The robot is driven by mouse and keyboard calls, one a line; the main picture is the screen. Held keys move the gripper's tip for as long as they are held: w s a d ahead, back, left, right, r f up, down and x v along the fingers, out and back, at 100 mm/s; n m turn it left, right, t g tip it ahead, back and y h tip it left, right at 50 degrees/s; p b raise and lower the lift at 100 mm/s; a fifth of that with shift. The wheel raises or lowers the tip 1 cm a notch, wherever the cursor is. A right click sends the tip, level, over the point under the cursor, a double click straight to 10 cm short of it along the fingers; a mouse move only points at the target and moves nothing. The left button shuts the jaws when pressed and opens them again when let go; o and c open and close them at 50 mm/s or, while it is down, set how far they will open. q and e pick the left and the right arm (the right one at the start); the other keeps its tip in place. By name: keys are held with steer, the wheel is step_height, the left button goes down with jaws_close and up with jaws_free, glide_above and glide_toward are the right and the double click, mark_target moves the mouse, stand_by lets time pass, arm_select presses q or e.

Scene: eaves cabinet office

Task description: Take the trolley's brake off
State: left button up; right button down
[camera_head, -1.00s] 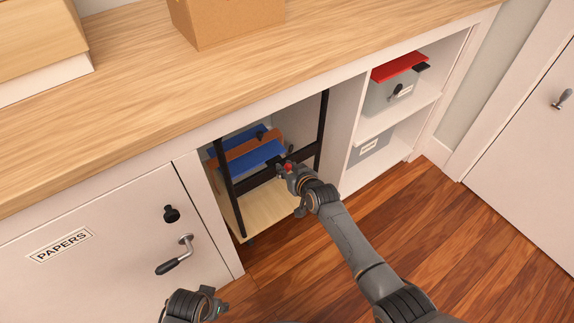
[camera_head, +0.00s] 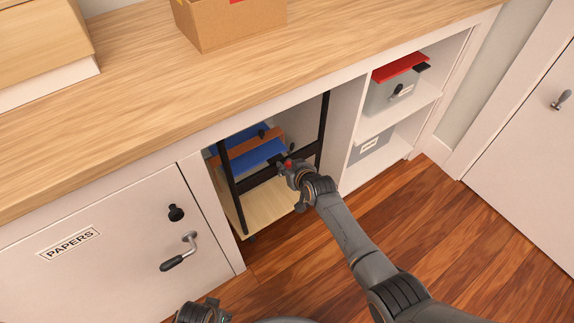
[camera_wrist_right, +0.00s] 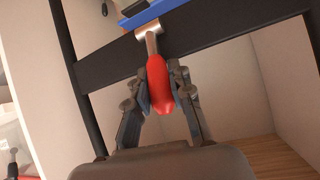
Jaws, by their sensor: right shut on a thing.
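The trolley, with a black frame (camera_head: 232,190) and a pale wood bottom shelf (camera_head: 262,206), stands in the open bay under the worktop. Blue and brown items lie on its upper part. A red brake lever (camera_wrist_right: 158,84) sits on a metal stem at the frame's black crossbar (camera_wrist_right: 215,45). My right gripper (camera_wrist_right: 160,92) is shut on the red lever, one finger on each side of it. In the head view my right gripper (camera_head: 290,168) is at the crossbar, and a little red shows there. My left gripper (camera_head: 205,312) is only partly in view at the bottom edge.
A cabinet door marked PAPERS (camera_head: 110,250) with a lever handle (camera_head: 180,252) is left of the bay. Shelves with grey boxes (camera_head: 392,95) are on the right. A cardboard box (camera_head: 230,22) stands on the worktop (camera_head: 130,120). The wooden floor (camera_head: 440,240) in front is clear.

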steer(key=c, duration=1.2)
jaws_free()
steer(key=shift+o, duration=0.2)
steer(key=shift+s+r, duration=0.1)
steer(key=v, duration=1.1)
steer(key=shift+s+r, duration=0.25)
steer(key=shift+d, duration=0.1)
steer(key=s+d+f+m+g+h, duration=0.1)
steer(key=s+d+f+g+h, duration=0.1)
steer(key=s+d+f, duration=0.45)
steer(key=s+d+f+m+g+h, duration=0.1)
steer(key=s+d+f+g, duration=0.15)
steer(key=s+f, duration=0.7)
steer(key=s+d+f+g+h, duration=0.1)
steer(key=s+d+f+g, duration=0.1)
steer(key=s+d+f, duration=0.45)
steer(key=s+d+f+g+h, duration=0.1)
steer(key=s+d+f+g, duration=0.2)
steer(key=s, duration=0.7)
arm_select(q)
steer(key=s+a+r+g+p, duration=0.1)
steer(key=s+a+p, duration=0.2)
steer(key=s+p, duration=1.2)
steer(key=shift+s+r, duration=0.25)
steer(key=shift+s, duration=0.1)
arm_select(e)
steer(key=s+d, duration=0.2)
steer(key=s, duration=1.2)
steer(key=shift+s+r, duration=0.25)
